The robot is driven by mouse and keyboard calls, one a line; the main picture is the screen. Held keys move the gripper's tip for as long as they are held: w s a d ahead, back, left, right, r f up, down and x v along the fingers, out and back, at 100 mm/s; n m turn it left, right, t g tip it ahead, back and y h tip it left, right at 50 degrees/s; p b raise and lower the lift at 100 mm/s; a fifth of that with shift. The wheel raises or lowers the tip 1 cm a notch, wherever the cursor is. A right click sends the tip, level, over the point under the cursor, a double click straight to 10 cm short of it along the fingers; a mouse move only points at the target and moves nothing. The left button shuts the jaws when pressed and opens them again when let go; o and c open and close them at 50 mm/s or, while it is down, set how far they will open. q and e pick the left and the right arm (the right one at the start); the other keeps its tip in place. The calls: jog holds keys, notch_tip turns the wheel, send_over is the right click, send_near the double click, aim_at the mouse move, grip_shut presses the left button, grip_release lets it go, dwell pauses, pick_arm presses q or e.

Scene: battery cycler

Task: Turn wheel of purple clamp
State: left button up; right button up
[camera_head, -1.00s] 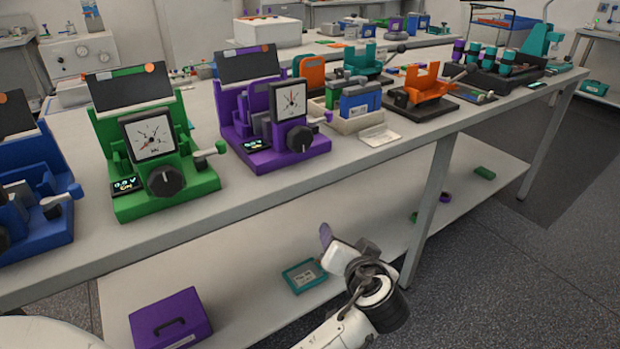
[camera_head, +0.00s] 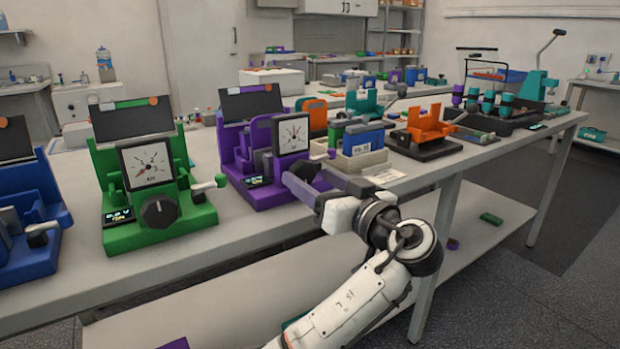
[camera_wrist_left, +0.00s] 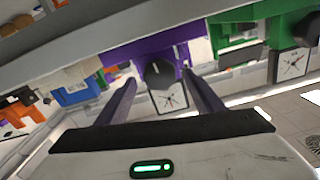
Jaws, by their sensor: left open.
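The purple clamp (camera_head: 236,168) stands on the bench, with a white dial and a small display on its front. Its black wheel (camera_wrist_left: 160,73) shows in the left wrist view, where the clamp (camera_wrist_left: 125,52) appears upside down. My left gripper (camera_head: 303,182) is at the clamp's front right. Its fingers are open and empty, one on each side of the wheel in the left wrist view (camera_wrist_left: 160,80); I cannot tell whether they touch it. In the head view the fingers hide the wheel. My right gripper is not in view.
A green clamp (camera_head: 118,241) and a blue clamp (camera_head: 45,207) stand to the left on the bench (camera_head: 250,228). To the right are a grey holder with a blue block (camera_head: 364,139) and an orange device (camera_head: 429,124). Free floor lies right of the bench.

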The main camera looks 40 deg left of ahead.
pick_arm(q)
jog(key=shift+x, duration=0.8)
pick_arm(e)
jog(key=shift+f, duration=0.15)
pick_arm(q)
jog(key=c, duration=1)
jog(key=shift+d+r+m+p, duration=0.1)
jog(key=shift+r+m+p, duration=0.05)
jog(key=shift+m+p, duration=0.5)
jog(key=shift+c, duration=0.2)
jog(key=shift+m+p, duration=0.4)
jog(key=shift+m, duration=0.05)
jog(key=shift+m+p, duration=0.35)
jog(key=shift+m, duration=0.35)
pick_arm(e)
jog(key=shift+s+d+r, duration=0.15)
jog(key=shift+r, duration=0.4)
pick_arm(q)
jog(key=o, duration=1)
jog(key=shift+o, duration=0.2)
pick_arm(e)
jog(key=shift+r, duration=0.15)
